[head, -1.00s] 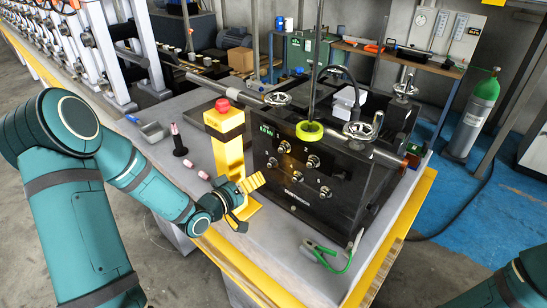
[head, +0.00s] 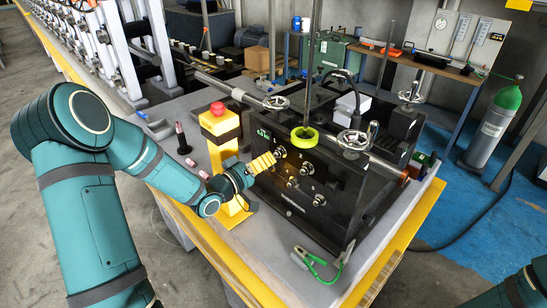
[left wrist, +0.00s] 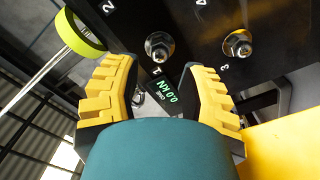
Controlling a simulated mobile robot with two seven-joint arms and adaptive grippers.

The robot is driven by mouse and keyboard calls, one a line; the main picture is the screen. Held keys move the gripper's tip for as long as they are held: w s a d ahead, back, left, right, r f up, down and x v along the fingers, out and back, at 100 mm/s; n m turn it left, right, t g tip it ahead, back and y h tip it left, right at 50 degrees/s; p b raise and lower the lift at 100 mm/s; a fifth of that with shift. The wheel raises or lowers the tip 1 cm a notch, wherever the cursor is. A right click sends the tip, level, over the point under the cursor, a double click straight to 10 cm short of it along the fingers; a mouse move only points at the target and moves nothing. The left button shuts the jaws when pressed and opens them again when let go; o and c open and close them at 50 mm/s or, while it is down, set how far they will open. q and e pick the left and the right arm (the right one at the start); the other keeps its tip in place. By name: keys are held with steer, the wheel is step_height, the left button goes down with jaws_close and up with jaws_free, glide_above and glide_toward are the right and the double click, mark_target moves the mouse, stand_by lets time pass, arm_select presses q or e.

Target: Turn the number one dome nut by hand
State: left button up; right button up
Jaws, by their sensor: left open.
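The number one dome nut (left wrist: 158,46) is a shiny metal nut on the dark front panel, with a white "1" beside it. In the head view it shows (head: 279,152) at the panel's upper left, under the small green display. My left gripper (head: 263,162), with yellow ridged fingers, is right in front of it. In the left wrist view the fingers (left wrist: 160,66) are spread wide and empty. The nut lies beyond their tips, roughly centred between them, and seems apart from both. My right gripper is out of view.
The number three nut (left wrist: 238,43) is close beside the right finger in the left wrist view. A yellow post with a red button (head: 218,124) stands just left of the gripper.

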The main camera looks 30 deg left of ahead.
mark_target(275, 155)
arm_select(q)
steer(key=shift+x, duration=2)
jaws_close()
